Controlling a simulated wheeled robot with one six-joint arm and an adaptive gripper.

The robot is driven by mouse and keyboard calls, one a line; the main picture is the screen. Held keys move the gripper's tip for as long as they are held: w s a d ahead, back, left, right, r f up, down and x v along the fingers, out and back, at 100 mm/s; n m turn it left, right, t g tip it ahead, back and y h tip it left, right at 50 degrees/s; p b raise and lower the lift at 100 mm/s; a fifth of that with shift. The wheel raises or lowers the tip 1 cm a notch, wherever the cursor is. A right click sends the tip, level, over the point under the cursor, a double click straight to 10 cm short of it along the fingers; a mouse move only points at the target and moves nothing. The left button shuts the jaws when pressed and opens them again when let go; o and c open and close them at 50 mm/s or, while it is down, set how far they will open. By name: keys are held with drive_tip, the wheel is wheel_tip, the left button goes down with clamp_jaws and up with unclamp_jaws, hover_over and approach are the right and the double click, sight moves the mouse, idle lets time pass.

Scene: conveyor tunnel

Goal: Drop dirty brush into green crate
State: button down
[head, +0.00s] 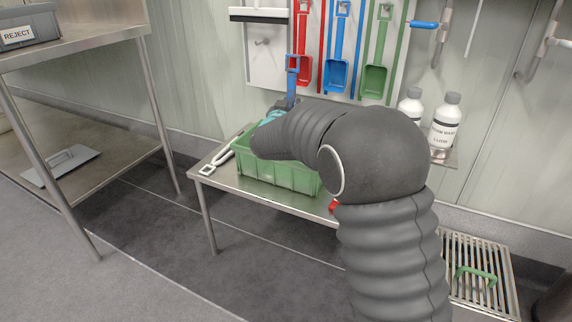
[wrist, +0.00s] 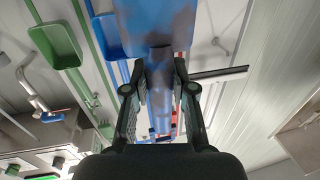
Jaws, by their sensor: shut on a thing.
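The green crate (head: 278,176) stands on a small steel table, partly hidden behind my arm. My gripper (wrist: 160,75) is shut on the dirty brush, a blue tool with dark smudges on its broad part (wrist: 180,22). Its narrower blue handle runs between the fingers in the wrist view. In the head view the blue handle (head: 292,82) sticks up, roughly upright, from my gripper (head: 284,104) at the crate's back side. The brush's lower end and most of the crate's inside are hidden by my arm.
A white-handled tool (head: 216,160) lies on the table (head: 205,176) left of the crate. A wall board behind holds red, blue (head: 338,75) and green scoops. White bottles (head: 445,122) stand on a wall shelf at right. A rack (head: 75,45) with a REJECT bin stands left.

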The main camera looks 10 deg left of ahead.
drive_tip(key=c, duration=0.9)
unclamp_jaws()
